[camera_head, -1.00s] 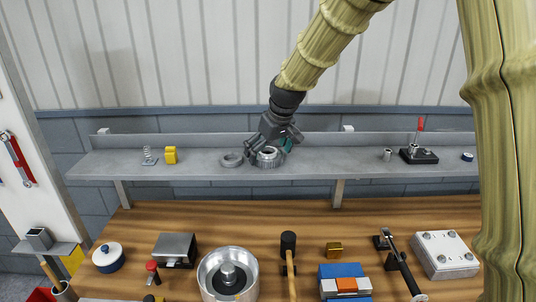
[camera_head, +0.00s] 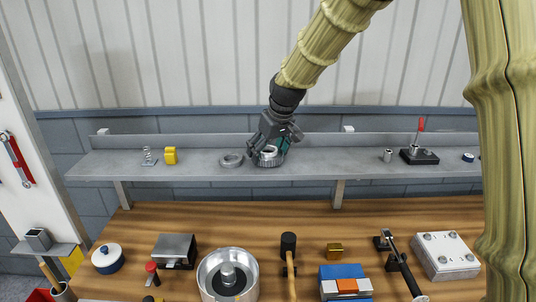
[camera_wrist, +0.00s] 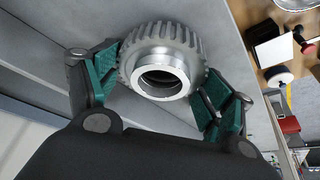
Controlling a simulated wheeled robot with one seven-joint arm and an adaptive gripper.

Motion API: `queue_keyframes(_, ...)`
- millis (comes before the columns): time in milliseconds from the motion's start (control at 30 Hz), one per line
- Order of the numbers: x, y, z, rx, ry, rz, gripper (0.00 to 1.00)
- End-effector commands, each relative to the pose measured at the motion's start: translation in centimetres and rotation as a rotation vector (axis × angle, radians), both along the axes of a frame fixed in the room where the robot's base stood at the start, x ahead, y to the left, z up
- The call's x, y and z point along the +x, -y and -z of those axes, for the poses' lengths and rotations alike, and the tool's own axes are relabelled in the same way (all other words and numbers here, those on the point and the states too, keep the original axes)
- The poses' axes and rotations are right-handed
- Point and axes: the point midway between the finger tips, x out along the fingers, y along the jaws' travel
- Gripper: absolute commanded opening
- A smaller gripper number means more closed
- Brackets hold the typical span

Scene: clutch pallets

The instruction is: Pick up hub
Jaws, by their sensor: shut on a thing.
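The hub (camera_wrist: 186,40) is a grey metal ring with a toothed rim and a raised collar around a central hole. In the head view the hub (camera_head: 268,161) is at the grey shelf (camera_head: 330,165), with my gripper above it. In the wrist view my gripper (camera_wrist: 160,78) has its green-padded fingers on either side of the toothed rim, shut on the hub. In the head view my gripper (camera_head: 270,150) partly hides the hub. I cannot tell whether the hub touches the shelf.
A flat grey ring (camera_head: 231,160) lies close left of the hub. A yellow block (camera_head: 170,155) and a spring (camera_head: 149,157) stand farther left. A black fixture with a red-tipped lever (camera_head: 419,155) and a small cylinder (camera_head: 387,156) are to the right. The wooden bench (camera_head: 210,218) below holds several items.

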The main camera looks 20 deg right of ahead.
Motion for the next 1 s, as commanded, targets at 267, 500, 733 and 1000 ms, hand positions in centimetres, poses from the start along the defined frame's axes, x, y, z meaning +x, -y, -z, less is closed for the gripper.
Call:
queue_keyframes(267,0.1,0.0,-3.1,-0.001,0.006,-0.001,0.36)
queue_keyframes(500,-3.1,-1.8,-3.2,-0.002,0.004,-0.002,0.36)
queue_keyframes(733,-6.4,-3.7,-3.5,0.000,0.004,-0.001,0.36)
queue_keyframes(1000,-9.4,-5.4,-3.8,-0.002,0.004,-0.001,0.36)
